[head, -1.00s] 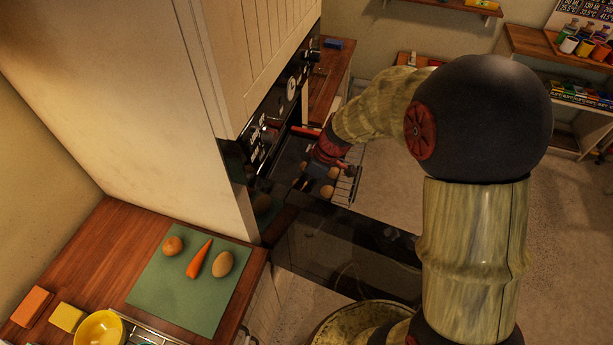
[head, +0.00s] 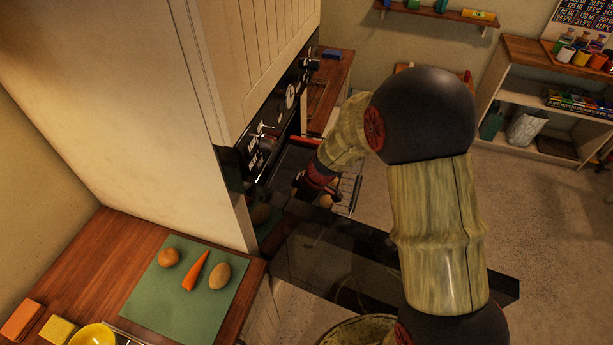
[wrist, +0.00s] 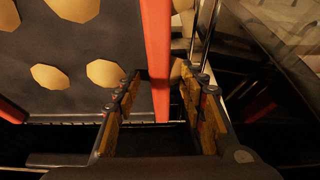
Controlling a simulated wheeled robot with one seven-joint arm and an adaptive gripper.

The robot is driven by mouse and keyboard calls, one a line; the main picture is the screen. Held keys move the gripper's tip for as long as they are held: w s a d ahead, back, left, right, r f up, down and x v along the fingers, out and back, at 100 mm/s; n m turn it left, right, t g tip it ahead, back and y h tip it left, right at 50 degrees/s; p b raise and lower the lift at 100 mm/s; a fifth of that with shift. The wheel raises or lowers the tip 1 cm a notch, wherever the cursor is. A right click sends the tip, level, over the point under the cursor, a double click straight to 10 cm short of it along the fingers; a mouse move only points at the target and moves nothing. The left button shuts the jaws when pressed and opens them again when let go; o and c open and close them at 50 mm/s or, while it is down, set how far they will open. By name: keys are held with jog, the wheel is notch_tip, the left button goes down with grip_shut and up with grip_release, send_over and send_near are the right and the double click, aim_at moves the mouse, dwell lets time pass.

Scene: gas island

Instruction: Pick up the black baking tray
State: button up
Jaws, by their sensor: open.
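The black baking tray (wrist: 95,22) shows in the wrist view with several round tan pieces on it and a red edge bar (wrist: 156,45). In the head view the dark tray (head: 292,158) lies in the open oven, partly covered by my arm, with a red bar at its far side. My gripper (wrist: 162,88) is open, its fingers on either side of the red bar in the wrist view. The left finger overlaps the tray and the right finger is beyond the bar; I cannot tell whether either touches. In the head view my gripper (head: 301,190) is low by the tray, its fingertips unclear.
A wire rack (head: 352,192) sticks out beside the tray. The dark glass oven door (head: 330,262) is folded down. The oven front with knobs (head: 270,135) rises close to my arm. A counter holds a green board (head: 190,290) with vegetables. Open floor lies right.

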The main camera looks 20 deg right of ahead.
grip_shut()
dwell(0.5)
dwell(0.5)
